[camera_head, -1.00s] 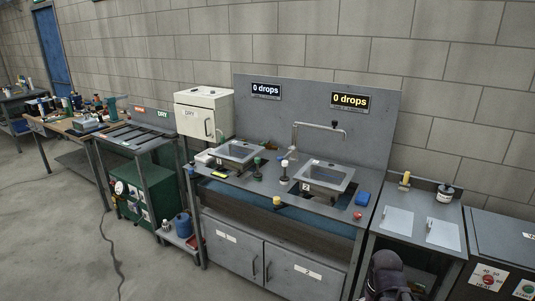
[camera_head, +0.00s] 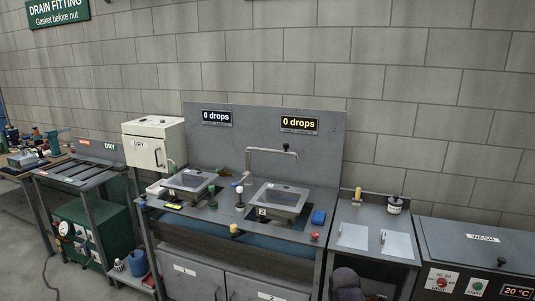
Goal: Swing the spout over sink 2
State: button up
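The spout (camera_head: 268,149) is a thin grey pipe that rises from the counter between the two sinks and bends right. Its tip is at the upper right, above the back part of sink 2 in the picture; from this angle I cannot tell exactly how it lies over the basin. Sink 2 (camera_head: 307,197) is a square grey basin with a "2" label on its front. Sink 1 (camera_head: 163,186) is a similar basin to the left. My gripper is not clearly in view; only a dark rounded part of my arm shows at the bottom edge.
A grey backboard (camera_head: 245,125) carries two "0 drops" displays. A white-topped post (camera_head: 239,189) stands between the sinks. A side table (camera_head: 375,218) and a wash unit (camera_head: 480,250) are to the right.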

aim_at(286, 146)
jog(key=k, duration=0.65)
jog(key=u, duration=0.4)
jog(key=i, duration=1.65)
jog(key=z, duration=0.35)
